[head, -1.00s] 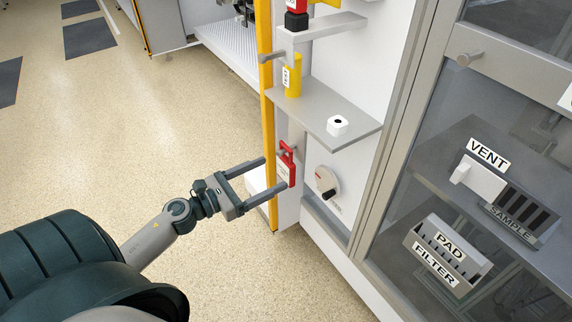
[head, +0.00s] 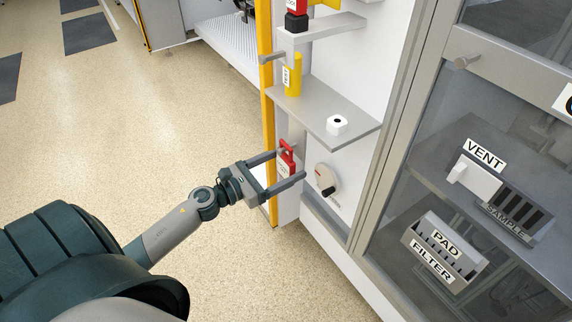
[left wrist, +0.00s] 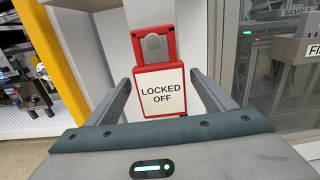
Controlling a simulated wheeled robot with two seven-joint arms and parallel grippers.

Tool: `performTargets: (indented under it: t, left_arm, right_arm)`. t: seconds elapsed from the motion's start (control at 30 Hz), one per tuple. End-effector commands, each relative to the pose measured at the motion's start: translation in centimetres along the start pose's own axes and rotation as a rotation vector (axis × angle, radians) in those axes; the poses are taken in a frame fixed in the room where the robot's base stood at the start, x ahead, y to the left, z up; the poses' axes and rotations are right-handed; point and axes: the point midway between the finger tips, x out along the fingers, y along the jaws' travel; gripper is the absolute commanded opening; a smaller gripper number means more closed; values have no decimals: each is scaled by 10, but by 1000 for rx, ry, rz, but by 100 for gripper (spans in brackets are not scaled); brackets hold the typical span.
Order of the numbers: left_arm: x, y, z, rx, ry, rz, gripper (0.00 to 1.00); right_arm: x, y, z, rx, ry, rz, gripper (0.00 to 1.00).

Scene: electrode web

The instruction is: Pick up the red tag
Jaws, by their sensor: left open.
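The red tag (head: 286,160) hangs on the white post below the grey shelf in the head view. In the left wrist view the red tag (left wrist: 160,75) has a white face reading "LOCKED OFF" and hangs from a round grey peg. My left gripper (head: 288,163) is open, with one finger on each side of the tag. In the left wrist view the fingers (left wrist: 163,88) stand left and right of the tag's lower part, with the tag between them; I cannot tell whether they touch it. My right gripper is not in view.
A grey shelf (head: 312,105) juts out above the tag, holding a yellow cylinder (head: 292,80) and a white roll (head: 337,125). A round dial (head: 326,181) is just right of the tag. A yellow edge strip (head: 266,130) runs on the left. A glass cabinet stands right.

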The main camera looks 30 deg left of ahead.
Motion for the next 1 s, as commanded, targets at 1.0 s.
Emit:
performTargets:
  t: [1.0]
  left_arm:
    - [44,-1,-1,1,0,0,65]
  right_arm:
    - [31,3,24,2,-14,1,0]
